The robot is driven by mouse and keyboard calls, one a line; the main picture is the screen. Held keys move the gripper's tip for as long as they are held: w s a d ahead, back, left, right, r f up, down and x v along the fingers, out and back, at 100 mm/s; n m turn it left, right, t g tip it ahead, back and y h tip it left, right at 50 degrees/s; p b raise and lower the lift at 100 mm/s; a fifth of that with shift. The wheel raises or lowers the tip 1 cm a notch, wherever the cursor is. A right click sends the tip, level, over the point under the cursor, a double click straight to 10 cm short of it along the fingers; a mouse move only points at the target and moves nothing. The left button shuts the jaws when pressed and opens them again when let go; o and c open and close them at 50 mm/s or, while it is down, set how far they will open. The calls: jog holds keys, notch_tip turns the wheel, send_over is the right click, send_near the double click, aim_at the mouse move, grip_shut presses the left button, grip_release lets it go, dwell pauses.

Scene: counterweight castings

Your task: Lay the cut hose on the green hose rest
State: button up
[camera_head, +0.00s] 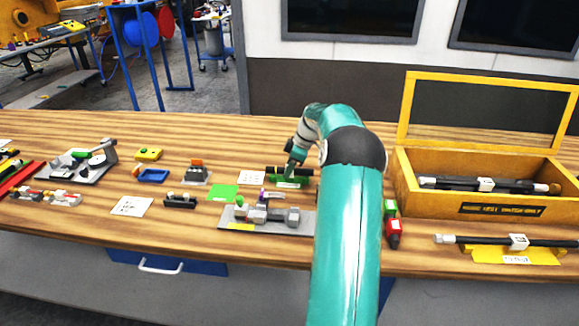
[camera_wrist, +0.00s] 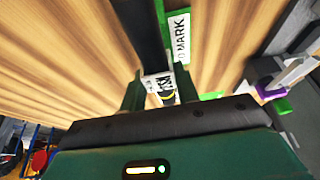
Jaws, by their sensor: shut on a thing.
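The cut hose (camera_head: 303,172) is a black length that shows on both sides of my gripper (camera_head: 289,168) in the head view. In the wrist view, the hose (camera_wrist: 140,18) runs up from between the fingers, with a white printed tag and a yellow band near its end. My gripper (camera_wrist: 158,92) is shut on it. The green hose rest (camera_head: 290,183), with a white label, lies right at the hose. In the wrist view, the rest (camera_wrist: 189,50) shows beside the hose, its label partly reading "MARK". I cannot tell whether the hose touches the rest.
A grey tray (camera_head: 268,224) with metal parts lies in front, and a green square (camera_head: 223,192) to the left. An open yellow box (camera_head: 418,207) stands right, behind a yellow rest (camera_head: 488,254) bearing another tagged black hose.

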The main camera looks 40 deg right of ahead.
jog(key=shift+f, duration=0.2)
jog(key=o, duration=1)
jog(key=shift+r, duration=3.55)
